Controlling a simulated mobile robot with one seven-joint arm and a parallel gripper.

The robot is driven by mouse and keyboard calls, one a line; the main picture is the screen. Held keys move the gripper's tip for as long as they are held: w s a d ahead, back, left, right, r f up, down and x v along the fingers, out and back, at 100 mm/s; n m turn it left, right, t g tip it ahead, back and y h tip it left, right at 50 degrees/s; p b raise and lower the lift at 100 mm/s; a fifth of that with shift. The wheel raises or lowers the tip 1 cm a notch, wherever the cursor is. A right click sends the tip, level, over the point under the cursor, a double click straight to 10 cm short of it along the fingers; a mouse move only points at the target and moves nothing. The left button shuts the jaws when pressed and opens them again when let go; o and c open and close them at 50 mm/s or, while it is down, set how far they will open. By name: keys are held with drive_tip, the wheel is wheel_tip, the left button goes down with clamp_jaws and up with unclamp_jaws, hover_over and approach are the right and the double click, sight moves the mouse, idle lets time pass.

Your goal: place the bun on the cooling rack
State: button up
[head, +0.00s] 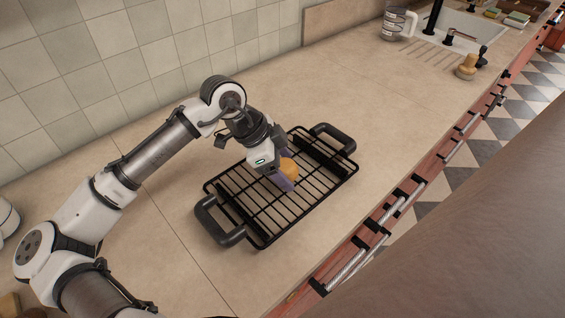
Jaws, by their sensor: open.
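The cooling rack (240,212) is a black wire grid with a thick handle at each end, lying on the beige counter. The bun (289,166) is a small orange-brown piece at the middle of the rack. It appears to rest on the wires, partly hidden by my gripper. My gripper (284,179) is open, pointing down at the bun, with a purplish finger in front of it. The other finger is hidden, and I cannot tell whether the fingers touch the bun.
A sink (470,30) with a black tap is at the back right, with a glass jug (393,24) and a wooden-topped brush (467,67) near it. A tiled wall runs behind. The counter between rack and sink is clear. The front edge drops to drawers with bar handles.

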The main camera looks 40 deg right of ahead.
drive_tip(key=b+v, duration=0.2)
drive_tip(key=v, duration=1)
drive_tip(key=shift+b, duration=0.35)
drive_tip(key=shift+r, duration=0.1)
